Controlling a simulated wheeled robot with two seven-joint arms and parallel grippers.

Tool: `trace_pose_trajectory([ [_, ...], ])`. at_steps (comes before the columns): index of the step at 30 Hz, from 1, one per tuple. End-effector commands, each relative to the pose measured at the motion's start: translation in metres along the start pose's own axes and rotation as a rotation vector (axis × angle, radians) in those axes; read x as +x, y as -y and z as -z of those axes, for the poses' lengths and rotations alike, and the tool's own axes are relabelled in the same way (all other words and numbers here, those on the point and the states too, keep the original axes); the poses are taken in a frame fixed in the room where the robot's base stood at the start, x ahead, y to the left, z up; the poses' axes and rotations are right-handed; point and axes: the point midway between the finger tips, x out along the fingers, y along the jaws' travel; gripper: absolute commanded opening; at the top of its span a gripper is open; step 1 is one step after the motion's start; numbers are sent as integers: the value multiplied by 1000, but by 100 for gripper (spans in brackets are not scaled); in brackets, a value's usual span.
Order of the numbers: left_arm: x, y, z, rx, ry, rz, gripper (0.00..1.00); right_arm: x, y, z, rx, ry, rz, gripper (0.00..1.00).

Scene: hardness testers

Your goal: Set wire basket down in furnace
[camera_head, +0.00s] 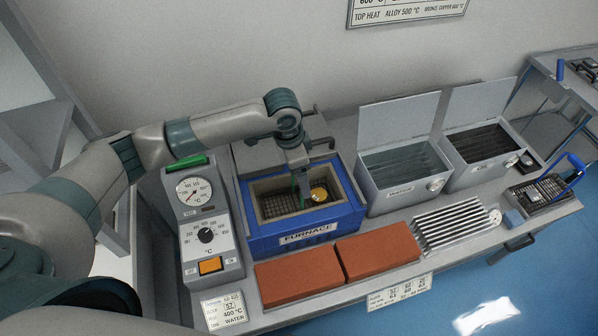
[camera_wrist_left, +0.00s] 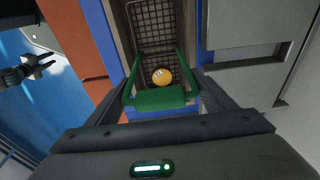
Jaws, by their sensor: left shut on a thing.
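The blue furnace (camera_head: 306,237) stands on the bench with its top opening facing up. The dark wire basket (camera_head: 275,206) is inside that opening; its mesh also shows in the left wrist view (camera_wrist_left: 151,30). A round yellow piece with a dark marking (camera_wrist_left: 161,77) lies in the basket near the handle. My left gripper (camera_head: 300,172) reaches down over the furnace and is shut on the basket's green handle (camera_wrist_left: 160,99). I cannot tell whether the basket touches the furnace floor. What looks like my right gripper (camera_wrist_left: 45,62) is open and empty at the left of the wrist view.
A control box (camera_head: 209,235) with dials stands left of the furnace. Two red-brown bricks (camera_head: 300,276) lie in front. Two open-lidded grey tanks (camera_head: 403,190) stand to the right. A ribbed metal rack (camera_head: 450,228) and another basket with a blue handle (camera_head: 545,190) lie further right.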

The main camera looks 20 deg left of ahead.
Motion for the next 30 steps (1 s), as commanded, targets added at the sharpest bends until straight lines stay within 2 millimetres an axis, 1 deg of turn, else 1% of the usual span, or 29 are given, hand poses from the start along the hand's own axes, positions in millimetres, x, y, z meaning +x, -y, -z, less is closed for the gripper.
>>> trace_pose_trajectory([
  [5, 2, 0, 0, 1, -2, 1, 26, 0, 0, 0, 0, 0, 0, 31],
  [6, 2, 0, 0, 1, -2, 1, 78, 0, 0, 0, 0, 1, -1, 31],
  [8, 2, 0, 0, 1, -2, 1, 93, 0, -1, 0, 0, 1, -1, 31],
  [9, 2, 0, 0, 0, -2, 1, 98, 0, -2, -1, 0, 1, -2, 31],
  [17, 4, 0, -1, 0, 2, -1, 98, 0, -6, -2, -2, 2, -5, 31],
  [22, 0, 0, -1, -1, 1, 0, 98, 1, -7, -2, -2, 2, -7, 31],
  [26, -10, 0, 0, 0, -1, 1, 98, 4, -7, -2, -2, 2, -7, 31],
  [30, -29, 1, 0, 2, -2, 2, 98, 8, -7, -3, -2, 2, -7, 31],
])
